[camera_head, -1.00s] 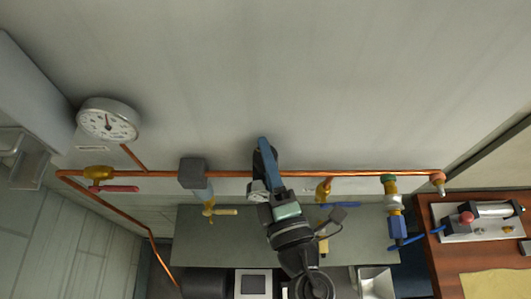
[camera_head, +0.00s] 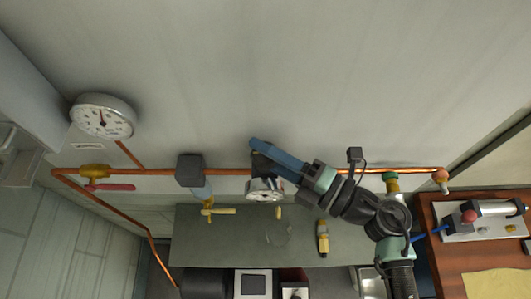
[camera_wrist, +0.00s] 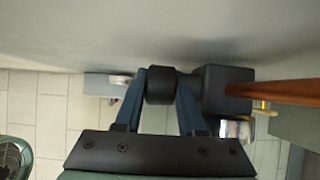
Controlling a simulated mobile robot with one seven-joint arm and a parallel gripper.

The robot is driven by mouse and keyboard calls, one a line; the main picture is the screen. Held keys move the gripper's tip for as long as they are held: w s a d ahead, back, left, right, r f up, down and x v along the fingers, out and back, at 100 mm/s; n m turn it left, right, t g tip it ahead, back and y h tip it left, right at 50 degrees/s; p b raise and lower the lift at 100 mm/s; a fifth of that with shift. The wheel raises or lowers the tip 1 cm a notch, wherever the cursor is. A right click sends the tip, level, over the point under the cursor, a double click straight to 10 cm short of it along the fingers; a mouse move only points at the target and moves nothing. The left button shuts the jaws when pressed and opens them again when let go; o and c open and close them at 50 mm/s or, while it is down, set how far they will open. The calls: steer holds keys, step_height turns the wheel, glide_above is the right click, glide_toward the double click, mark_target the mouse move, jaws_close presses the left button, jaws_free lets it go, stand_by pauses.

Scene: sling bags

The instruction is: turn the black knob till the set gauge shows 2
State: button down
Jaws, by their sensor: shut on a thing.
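The black knob (camera_wrist: 161,86) shows in the wrist view, joined to a dark square regulator body (camera_wrist: 222,88). My gripper (camera_wrist: 161,84) has its two blue fingers on either side of the knob, shut on it. In the head view my gripper (camera_head: 257,146) reaches the regulator on the copper pipe from the right; its fingers largely hide the knob. A small round white gauge (camera_head: 266,188), seemingly the set gauge, hangs just below the regulator; its reading is too small to tell. Its metal case (camera_wrist: 237,128) shows in the wrist view, face turned away.
A large wall gauge (camera_head: 102,115) is at the left. The copper pipe (camera_head: 222,172) carries a red-handled valve (camera_head: 112,186), a grey block (camera_head: 190,170) and a yellow-handled valve (camera_head: 218,211). The wall above is clear.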

steer(key=shift+a+g, duration=0.1)
steer(key=shift+g, duration=0.2)
steer(key=c, duration=0.8)
jaws_free()
steer(key=shift+b+v, duration=3.05)
steer(key=shift+v, duration=3.45)
steer(key=shift+o, duration=0.4)
steer(key=shift+f, duration=0.2)
